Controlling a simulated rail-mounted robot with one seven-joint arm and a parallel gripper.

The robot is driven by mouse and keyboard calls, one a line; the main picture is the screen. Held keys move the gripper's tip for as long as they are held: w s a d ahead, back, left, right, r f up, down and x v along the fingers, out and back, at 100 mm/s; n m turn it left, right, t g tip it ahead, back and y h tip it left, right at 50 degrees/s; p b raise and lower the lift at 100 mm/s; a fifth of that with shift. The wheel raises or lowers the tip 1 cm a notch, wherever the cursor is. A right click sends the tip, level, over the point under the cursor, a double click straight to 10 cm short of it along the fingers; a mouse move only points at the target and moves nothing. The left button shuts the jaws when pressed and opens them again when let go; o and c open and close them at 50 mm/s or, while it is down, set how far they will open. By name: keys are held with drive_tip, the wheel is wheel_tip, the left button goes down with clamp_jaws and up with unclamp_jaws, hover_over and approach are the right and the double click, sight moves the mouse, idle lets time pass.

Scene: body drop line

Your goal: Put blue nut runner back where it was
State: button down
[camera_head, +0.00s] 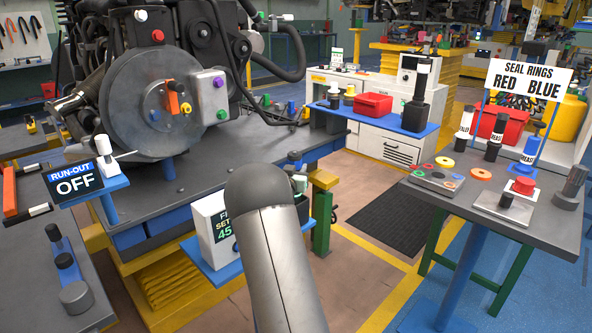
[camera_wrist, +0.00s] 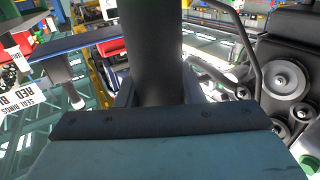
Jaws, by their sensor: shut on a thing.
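In the wrist view my gripper (camera_wrist: 155,98) is shut on a thick dark cylindrical tool (camera_wrist: 148,45), which runs up out of the picture. It may be the nut runner, but no blue marking shows on it and its ends are hidden. In the head view my arm covers the middle foreground, and the gripper and held tool cannot be made out. A black upright tool (camera_head: 416,110) with a tall dark top stands at the right end of a blue shelf (camera_head: 380,121); I cannot tell its colour mark.
A red bin (camera_head: 373,104) sits on the shelf beside the black tool. The seal-ring table (camera_head: 540,214) stands at right, with tubes and rings. A large engine assembly (camera_head: 155,105) stands at left beside the run-out display (camera_head: 75,182). Open floor lies around a dark mat (camera_head: 395,222).

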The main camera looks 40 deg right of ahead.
drive_tip(key=c, duration=1)
unclamp_jaws()
drive_tip(key=shift+o, duration=0.2)
drive_tip(key=shift+s+a+r, duration=0.1)
drive_tip(key=shift+a, duration=0.1)
drive_tip(key=v, duration=1.1)
drive_tip(key=shift+s+a, duration=0.2)
